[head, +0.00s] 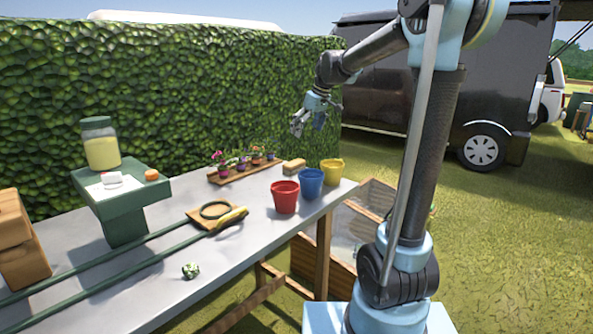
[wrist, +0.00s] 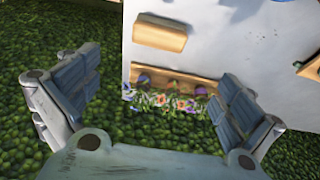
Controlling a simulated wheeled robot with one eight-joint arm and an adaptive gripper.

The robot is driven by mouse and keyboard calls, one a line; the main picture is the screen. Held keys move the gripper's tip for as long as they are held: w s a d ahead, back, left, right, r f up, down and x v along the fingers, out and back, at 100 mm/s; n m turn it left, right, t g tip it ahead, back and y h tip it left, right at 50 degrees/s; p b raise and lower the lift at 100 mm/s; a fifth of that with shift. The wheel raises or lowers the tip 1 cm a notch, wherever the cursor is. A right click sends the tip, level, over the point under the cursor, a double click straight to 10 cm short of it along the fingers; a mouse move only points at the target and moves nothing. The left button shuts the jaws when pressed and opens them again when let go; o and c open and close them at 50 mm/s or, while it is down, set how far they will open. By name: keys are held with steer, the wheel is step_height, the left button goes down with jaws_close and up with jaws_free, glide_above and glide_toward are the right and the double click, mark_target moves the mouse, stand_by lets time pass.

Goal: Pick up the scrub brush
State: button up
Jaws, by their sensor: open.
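The scrub brush looks like a small tan block (head: 294,165) near the far right end of the table, just behind the blue bucket. In the wrist view it lies on the white tabletop (wrist: 160,33), top centre. My gripper (head: 308,123) hangs in the air above and beyond that end of the table, near the hedge. In the wrist view its two fingers (wrist: 160,82) are spread wide with nothing between them. The gripper is apart from the brush, which lies beyond the fingertips in that view. The brush's bristles cannot be made out.
Red (head: 285,197), blue (head: 311,183) and yellow (head: 332,172) buckets stand close to the brush. A wooden flower tray (head: 240,174) lies to its left, also in the wrist view (wrist: 178,83). The hedge (head: 180,90) runs along the back. A green stand (head: 125,205) bears a jar.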

mark_target(295, 162)
steer(key=x, duration=1.7)
steer(key=shift+d, duration=0.2)
steer(key=c, duration=1)
steer(key=shift+r, duration=0.1)
step_height(295, 162, up, 10)
steer(key=shift+f, duration=0.1)
